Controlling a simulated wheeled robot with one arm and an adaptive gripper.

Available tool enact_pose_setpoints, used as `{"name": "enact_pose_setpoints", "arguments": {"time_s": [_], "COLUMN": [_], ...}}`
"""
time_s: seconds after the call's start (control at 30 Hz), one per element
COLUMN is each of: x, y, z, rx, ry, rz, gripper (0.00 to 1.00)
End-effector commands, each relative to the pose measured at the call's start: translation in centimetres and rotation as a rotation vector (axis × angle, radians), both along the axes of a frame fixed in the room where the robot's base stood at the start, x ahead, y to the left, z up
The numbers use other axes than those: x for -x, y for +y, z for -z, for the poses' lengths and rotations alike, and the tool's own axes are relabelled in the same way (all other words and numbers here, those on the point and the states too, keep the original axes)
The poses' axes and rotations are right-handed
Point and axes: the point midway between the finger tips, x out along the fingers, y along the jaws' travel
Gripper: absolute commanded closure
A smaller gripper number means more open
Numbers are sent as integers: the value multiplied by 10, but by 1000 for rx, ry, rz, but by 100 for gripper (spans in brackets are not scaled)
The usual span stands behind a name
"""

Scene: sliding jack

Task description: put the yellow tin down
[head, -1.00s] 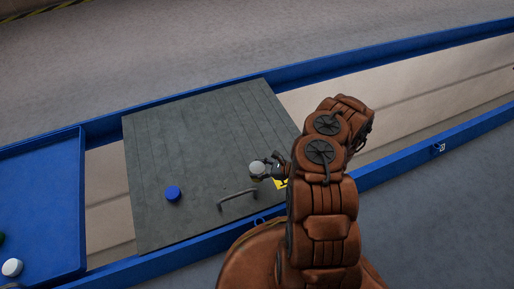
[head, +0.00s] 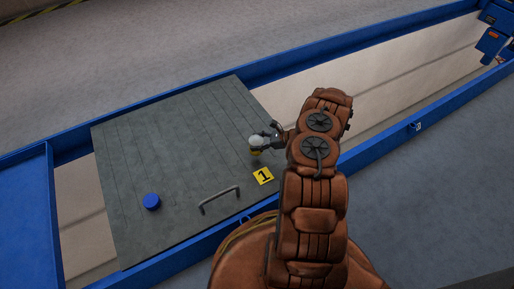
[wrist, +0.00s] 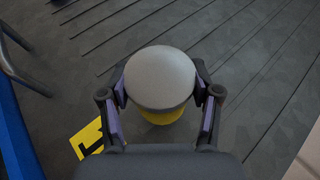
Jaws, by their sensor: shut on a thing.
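The yellow tin (head: 256,153) has a pale grey lid and stands over the grey sliding panel, behind the yellow number 1 label. In the wrist view, the lid hides most of the yellow tin (wrist: 163,117), and a yellow strip shows below it. My gripper (head: 264,141) is shut on the tin. In the wrist view, the fingers of my gripper (wrist: 161,98) press its left and right sides. The tin looks upright and low over the panel (head: 185,130). I cannot tell whether its base touches.
A blue tin (head: 152,201) stands at the panel's left. A metal handle (head: 220,199) and the yellow label (head: 263,176) are at its near edge. Blue rails (head: 385,144) flank the panel, with an open pale trough to the right. The panel's middle is clear.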

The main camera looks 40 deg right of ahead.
Motion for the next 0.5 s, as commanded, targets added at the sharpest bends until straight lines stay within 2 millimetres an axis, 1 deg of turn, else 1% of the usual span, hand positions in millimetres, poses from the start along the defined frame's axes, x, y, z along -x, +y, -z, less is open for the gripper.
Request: {"name": "enact_pose_setpoints", "arguments": {"time_s": [0.03,0.2,0.27,0.33,0.5], "x": [-2,-1,-1,-1,-1], "y": [-4,-2,-2,-2,-2], "z": [1,28,34,36,35], "rx": [2,-2,-2,-1,-1], "ry": [-2,0,0,0,-1], "rz": [0,-1,-1,-1,0], "gripper": [83,83,83,83,83]}}
